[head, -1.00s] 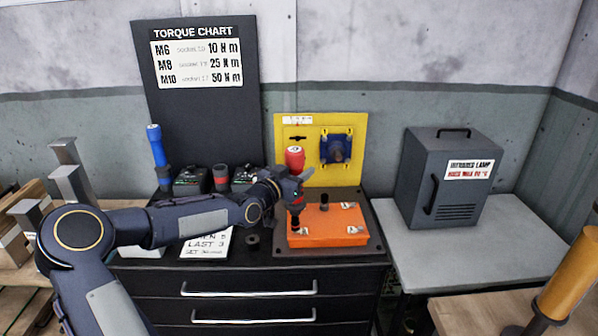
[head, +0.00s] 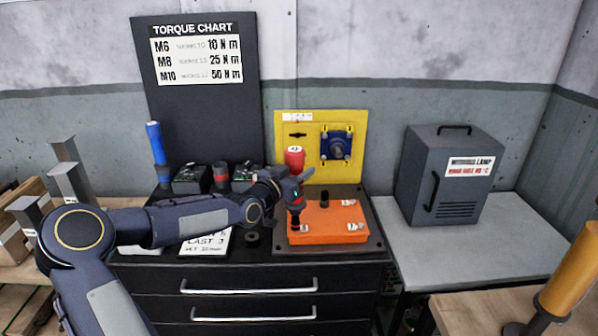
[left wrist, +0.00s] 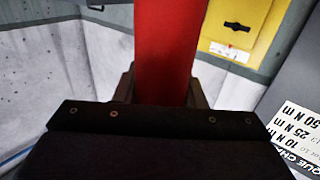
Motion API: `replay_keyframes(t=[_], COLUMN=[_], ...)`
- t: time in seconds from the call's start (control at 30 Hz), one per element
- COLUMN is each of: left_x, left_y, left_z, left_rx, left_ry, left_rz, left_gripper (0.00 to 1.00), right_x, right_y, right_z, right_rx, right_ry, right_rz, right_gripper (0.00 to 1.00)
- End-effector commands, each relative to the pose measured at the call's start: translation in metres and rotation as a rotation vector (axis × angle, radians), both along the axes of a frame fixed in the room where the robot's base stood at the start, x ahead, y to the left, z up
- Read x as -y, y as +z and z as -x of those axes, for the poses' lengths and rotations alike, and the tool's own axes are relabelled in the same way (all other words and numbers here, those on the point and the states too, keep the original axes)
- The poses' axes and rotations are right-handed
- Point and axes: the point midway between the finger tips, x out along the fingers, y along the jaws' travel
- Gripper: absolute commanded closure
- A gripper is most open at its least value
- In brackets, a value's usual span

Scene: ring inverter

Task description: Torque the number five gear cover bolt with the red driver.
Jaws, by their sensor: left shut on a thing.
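My left gripper (head: 296,190) is shut on the red driver (head: 294,158), which stands upright over the front left part of the orange gear cover (head: 330,228). The driver's lower end is at a bolt near the cover's front left corner; whether it is seated on the bolt I cannot tell. In the left wrist view the red driver (left wrist: 168,50) fills the middle between my fingers. Small white tags mark bolts on the cover, but their numbers are too small to read. A dark bolt or post (head: 324,197) stands at the cover's back. My right gripper is not in view.
A blue driver (head: 156,144) stands at the left of the black bench. A yellow panel (head: 350,130) with a blue part stands behind the cover. A note (head: 206,243) lies left of it. A grey lamp box (head: 449,176) stands on the right table.

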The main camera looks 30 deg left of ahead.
Motion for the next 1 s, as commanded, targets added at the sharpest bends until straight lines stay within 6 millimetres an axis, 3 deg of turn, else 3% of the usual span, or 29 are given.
replay_keyframes(t=[1.0], left_x=[0.0003], left_y=[-0.0095], left_z=[0.0002], left_rx=[-0.005], left_ry=[-0.001], left_rz=[0.002], left_gripper=[0.92], right_x=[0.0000], right_y=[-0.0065], right_z=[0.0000], right_rx=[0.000], right_ry=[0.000], right_rz=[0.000], right_gripper=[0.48])
